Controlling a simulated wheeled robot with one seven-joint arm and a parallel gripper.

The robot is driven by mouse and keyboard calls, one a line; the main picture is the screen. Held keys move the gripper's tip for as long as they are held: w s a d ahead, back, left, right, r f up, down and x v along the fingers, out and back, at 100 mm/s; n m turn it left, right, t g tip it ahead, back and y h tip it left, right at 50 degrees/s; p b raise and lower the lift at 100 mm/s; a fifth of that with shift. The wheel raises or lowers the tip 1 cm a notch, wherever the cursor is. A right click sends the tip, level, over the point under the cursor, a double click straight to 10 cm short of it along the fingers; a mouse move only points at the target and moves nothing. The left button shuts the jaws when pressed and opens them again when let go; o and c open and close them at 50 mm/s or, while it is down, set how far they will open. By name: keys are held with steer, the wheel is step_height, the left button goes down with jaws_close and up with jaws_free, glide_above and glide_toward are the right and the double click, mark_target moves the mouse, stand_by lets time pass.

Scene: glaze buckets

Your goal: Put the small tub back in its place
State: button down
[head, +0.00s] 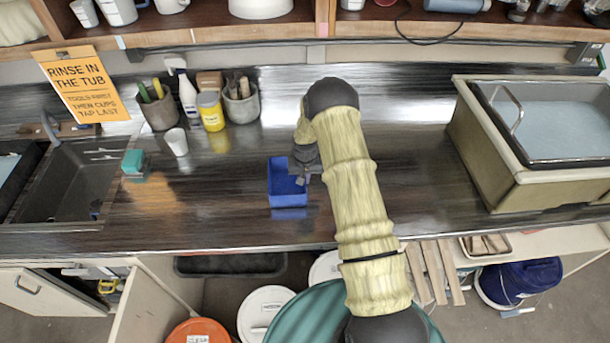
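A small blue tub (287,199), open at the top, is at the middle of the dark counter, near its front edge. My gripper (302,178) is at the tub's right side, by its upper right rim. The fingers are small and dark here, and my arm covers the area just right of them. I cannot tell whether they are open or closed on the rim, or whether the tub rests on the counter.
A sink (70,180) is at the left, with a green sponge (133,161) and a white cup (177,142) nearby. A yellow jar (211,111) and tool pots stand behind. A large basin (530,150) fills the right. Lidded buckets (265,310) stand below the counter. Counter left of the tub is clear.

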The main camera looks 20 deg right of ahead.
steer(key=shift+f, duration=0.2)
steer(key=c, duration=1.6)
jaws_free()
steer(key=shift+c, duration=0.2)
steer(key=shift+r, duration=0.1)
steer(key=shift+r, duration=0.15)
steer(key=r+b, duration=0.1)
steer(key=r, duration=0.2)
steer(key=s+r+b, duration=0.1)
steer(key=r, duration=0.3)
steer(key=r+b, duration=0.2)
steer(key=r, duration=0.2)
steer(key=shift+s+a, duration=0.15)
steer(key=shift+s, duration=0.05)
steer(key=shift+r, duration=0.35)
